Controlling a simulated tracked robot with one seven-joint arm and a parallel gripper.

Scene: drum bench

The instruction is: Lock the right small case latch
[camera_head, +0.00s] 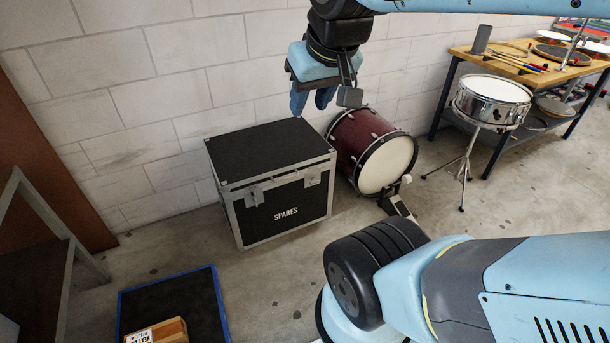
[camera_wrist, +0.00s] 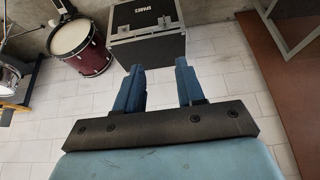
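The black case (camera_head: 272,210) with metal edges and a SPARES label stands on the floor against the wall, lid down. Its right small latch (camera_head: 313,178) is a grey metal fitting high on the front, at the lid seam; whether it is locked is too small to tell. The left latch (camera_head: 251,196) sits at the same seam. My gripper (camera_head: 312,99) is above and behind the case's right side, apart from it, fingers pointing down. In the wrist view my gripper (camera_wrist: 160,84) is open and empty, with the case (camera_wrist: 148,32) beyond the fingertips. The latches are not clear there.
A red bass drum (camera_head: 362,145) with a pedal stands close right of the case. A snare drum (camera_head: 491,102) on a stand and a wooden bench (camera_head: 520,68) are farther right. A blue-edged mat (camera_head: 187,290) holding a carton (camera_head: 157,332) lies front left. Floor before the case is clear.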

